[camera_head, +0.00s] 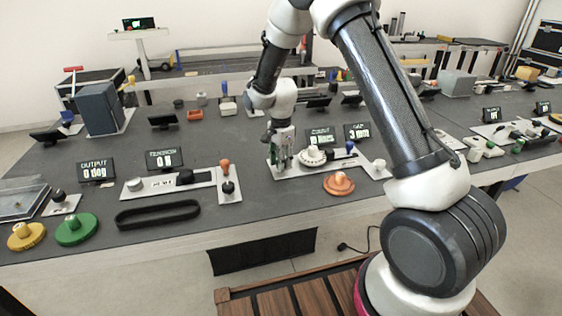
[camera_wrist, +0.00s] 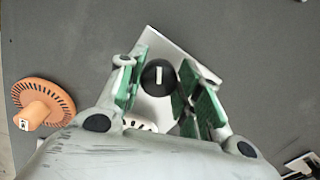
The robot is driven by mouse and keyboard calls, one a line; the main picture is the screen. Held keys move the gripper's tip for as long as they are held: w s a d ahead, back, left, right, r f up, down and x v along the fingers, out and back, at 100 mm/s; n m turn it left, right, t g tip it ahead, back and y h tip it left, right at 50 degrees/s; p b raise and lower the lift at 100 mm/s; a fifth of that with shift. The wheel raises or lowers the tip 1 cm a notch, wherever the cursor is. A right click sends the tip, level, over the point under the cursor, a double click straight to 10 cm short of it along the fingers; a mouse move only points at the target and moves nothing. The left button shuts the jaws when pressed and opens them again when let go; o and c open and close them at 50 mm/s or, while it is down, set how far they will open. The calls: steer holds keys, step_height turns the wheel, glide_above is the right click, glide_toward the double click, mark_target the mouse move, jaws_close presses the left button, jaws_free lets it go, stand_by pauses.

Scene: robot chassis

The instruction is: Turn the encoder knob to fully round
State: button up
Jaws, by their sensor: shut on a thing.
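The encoder knob (camera_wrist: 158,77), as I take it, is a round black knob with a white pointer line, on a pale plate (camera_wrist: 178,45) in the wrist view. Its line runs nearly straight up the picture. My gripper (camera_wrist: 163,92) has its green-padded fingers on either side of the knob and is shut on it. In the head view my gripper (camera_head: 281,158) is down at the left end of a pale plate and hides the knob. A white notched dial (camera_head: 312,157) sits just right of the gripper; the wrist view shows only its edge.
Two small displays (camera_head: 320,136) (camera_head: 357,132) stand behind the plate. An orange disc (camera_head: 338,184) lies in front of it, and also shows in the wrist view (camera_wrist: 45,103). A black belt loop (camera_head: 157,213) lies to the left.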

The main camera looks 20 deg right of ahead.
steer(key=m, duration=0.4)
steer(key=shift+w+m, duration=0.2)
steer(key=shift+m, duration=0.1)
steer(key=m, duration=0.3)
steer(key=shift+m, duration=0.4)
steer(key=m, duration=0.4)
steer(key=shift+w, duration=0.1)
steer(key=shift+d+m, duration=0.1)
steer(key=shift+m, duration=1.9)
steer(key=o, duration=1)
steer(key=shift+o, duration=0.2)
